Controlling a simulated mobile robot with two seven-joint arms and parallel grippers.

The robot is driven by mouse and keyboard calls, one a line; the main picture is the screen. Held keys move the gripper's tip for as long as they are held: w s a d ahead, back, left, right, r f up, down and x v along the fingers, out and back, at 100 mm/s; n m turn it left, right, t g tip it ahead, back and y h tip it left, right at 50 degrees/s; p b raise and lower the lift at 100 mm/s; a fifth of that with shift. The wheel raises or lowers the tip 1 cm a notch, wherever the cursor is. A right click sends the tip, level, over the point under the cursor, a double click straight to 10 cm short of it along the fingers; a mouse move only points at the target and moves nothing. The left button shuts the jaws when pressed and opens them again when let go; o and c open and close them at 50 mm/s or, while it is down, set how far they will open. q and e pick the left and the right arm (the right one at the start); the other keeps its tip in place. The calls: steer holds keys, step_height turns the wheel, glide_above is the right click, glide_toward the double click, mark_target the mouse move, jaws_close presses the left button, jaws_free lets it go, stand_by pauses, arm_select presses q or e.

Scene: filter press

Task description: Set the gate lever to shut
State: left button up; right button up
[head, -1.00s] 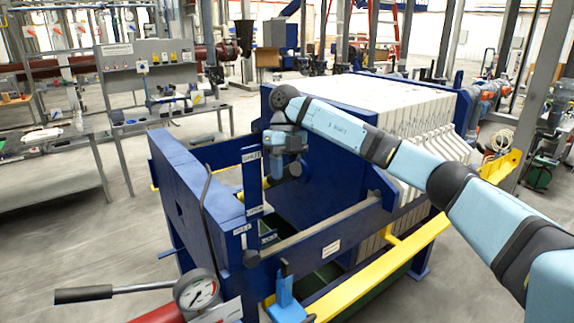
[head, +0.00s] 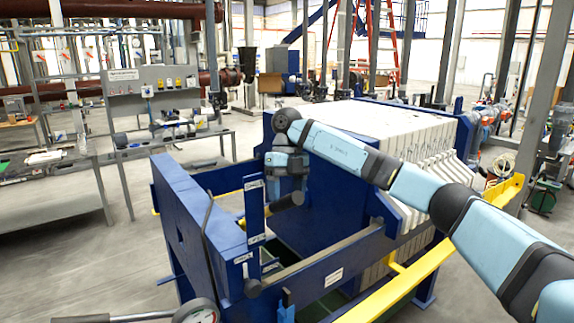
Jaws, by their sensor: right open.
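A blue upright plate (head: 254,208) with small white labels stands at the near end of the filter press. A dark cylindrical grip (head: 287,201), which looks like the gate lever's handle, sticks out to the right of this plate. My right gripper (head: 289,184) points down at the grip, right of the plate. Its jaws are open, but the fingertips are small and partly hidden, so contact with the grip cannot be told. The label text is too small to read surely. My left gripper is not in view.
The blue press frame (head: 183,212) surrounds an open bay. White filter plates (head: 400,130) stand behind it. A yellow rail (head: 400,290) runs along the near right side. A pressure gauge (head: 197,312) is cut off at the bottom. Open floor lies left.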

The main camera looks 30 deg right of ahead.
steer(key=v, duration=1.3)
steer(key=shift+p, duration=0.35)
steer(key=shift+f, duration=0.15)
